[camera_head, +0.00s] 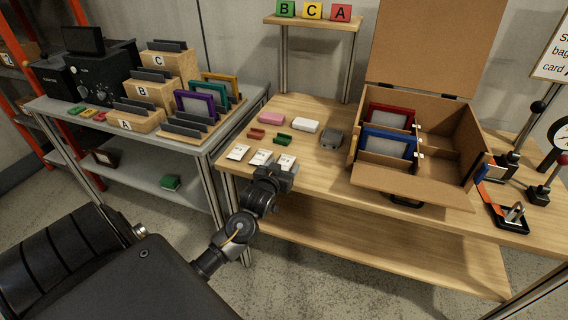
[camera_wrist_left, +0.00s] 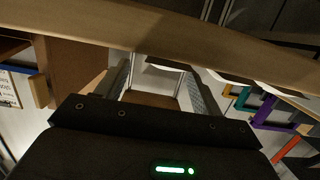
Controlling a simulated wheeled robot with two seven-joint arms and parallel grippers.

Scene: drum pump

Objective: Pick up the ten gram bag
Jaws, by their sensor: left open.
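Three small white bags lie in a row near the front left edge of the wooden table: a left bag (camera_head: 238,152), a middle bag (camera_head: 261,157) and a right bag (camera_head: 286,160). Their printing is too small to read, so I cannot tell which is the ten gram one. My left gripper (camera_head: 283,172) is at the right bag and covers its near part. In the left wrist view the open jaws (camera_wrist_left: 158,80) have a white patch between their tips, and I cannot tell whether they touch it. My right gripper is not in view.
An open cardboard box (camera_head: 440,188) with red and blue frames stands to the right. A grey bench (camera_head: 200,150) with card holders stands left.

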